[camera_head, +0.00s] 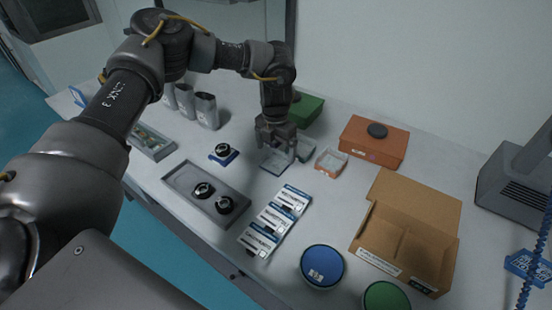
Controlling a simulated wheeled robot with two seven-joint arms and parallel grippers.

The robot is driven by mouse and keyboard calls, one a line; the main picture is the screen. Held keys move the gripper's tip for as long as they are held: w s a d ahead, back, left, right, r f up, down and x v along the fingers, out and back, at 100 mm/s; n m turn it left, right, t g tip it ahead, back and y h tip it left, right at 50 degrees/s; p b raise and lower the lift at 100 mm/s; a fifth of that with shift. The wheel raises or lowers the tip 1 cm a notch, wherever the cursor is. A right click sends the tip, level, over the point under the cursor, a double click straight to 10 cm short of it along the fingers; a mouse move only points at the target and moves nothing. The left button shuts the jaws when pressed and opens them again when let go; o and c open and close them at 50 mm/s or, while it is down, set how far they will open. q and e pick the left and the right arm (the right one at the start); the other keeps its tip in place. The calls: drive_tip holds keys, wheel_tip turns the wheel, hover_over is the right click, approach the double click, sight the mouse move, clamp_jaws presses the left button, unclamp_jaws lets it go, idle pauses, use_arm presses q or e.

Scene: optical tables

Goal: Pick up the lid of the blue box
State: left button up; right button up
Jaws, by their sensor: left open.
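My left gripper (279,152) is open and points down over a small shallow blue-edged box (270,166) with a pale, clear-looking top, which I take as the blue box with its lid. The fingers hide much of the box. I cannot tell whether they touch the lid. My right gripper is not in view.
A small green-edged box (306,151) and an orange-edged box (331,164) stand close on the right. Behind are a green box (306,109) and an orange box (368,145). White labelled packs (272,220), a grey tray (180,181), an open cardboard box (400,240) and a round blue tin (322,264) are nearer.

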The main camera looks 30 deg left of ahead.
sight(276, 162)
use_arm(q)
drive_tip(key=shift+f, duration=1.45)
drive_tip(key=shift+c, duration=0.4)
drive_tip(key=c, duration=1)
drive_tip(key=shift+o, duration=0.2)
drive_tip(key=shift+r, duration=0.15)
